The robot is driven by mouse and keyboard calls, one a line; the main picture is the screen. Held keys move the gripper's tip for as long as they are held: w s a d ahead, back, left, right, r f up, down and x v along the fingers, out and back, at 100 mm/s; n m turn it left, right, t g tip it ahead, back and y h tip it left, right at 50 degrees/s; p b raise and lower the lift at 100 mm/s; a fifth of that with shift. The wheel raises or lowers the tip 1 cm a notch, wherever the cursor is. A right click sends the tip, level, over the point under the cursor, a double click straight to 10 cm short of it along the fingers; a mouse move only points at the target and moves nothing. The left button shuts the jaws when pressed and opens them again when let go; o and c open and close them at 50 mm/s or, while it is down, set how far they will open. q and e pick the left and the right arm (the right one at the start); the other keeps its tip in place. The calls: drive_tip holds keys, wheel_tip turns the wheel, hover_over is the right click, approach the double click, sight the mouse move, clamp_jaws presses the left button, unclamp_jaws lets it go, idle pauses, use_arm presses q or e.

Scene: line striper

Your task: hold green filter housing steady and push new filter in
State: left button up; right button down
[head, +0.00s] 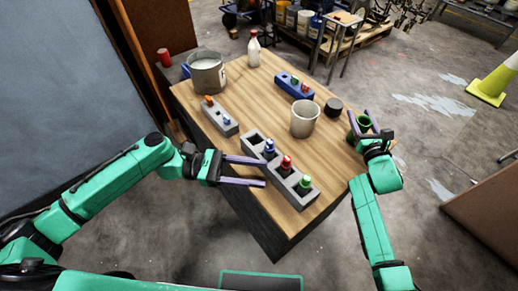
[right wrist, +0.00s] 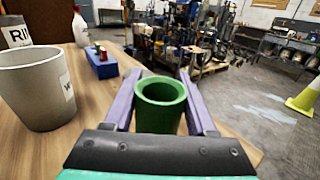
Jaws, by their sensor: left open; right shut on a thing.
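The green filter housing (head: 362,124) is a green, open-topped cup at the right edge of the wooden table. In the right wrist view the housing (right wrist: 160,103) stands upright between the fingers, and its inside looks empty. My right gripper (head: 365,122) is shut on it. My left gripper (head: 266,172) is open and empty beside the long grey block's near left side. I cannot tell which thing is the new filter; a short black cylinder (head: 333,106) stands on the table left of the housing.
The long grey block (head: 251,142) holds blue, red and green pieces. A smaller grey block (head: 214,116), a blue block (head: 291,87), a pale cup (head: 304,119), a large pot (head: 207,75) and a white bottle (head: 254,50) stand on the table (head: 245,98). Bare wood lies between them.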

use_arm(q)
wheel_tip(320, 180, up, 12)
drive_tip(key=f+n+t+y, duration=0.1)
drive_tip(key=n+y, duration=1.2)
drive_tip(key=y, duration=0.5)
hover_over(307, 178)
wheel_tip(307, 178, down, 9)
drive_tip(key=shift+f, duration=0.2)
drive_tip(key=shift+c, duration=0.3)
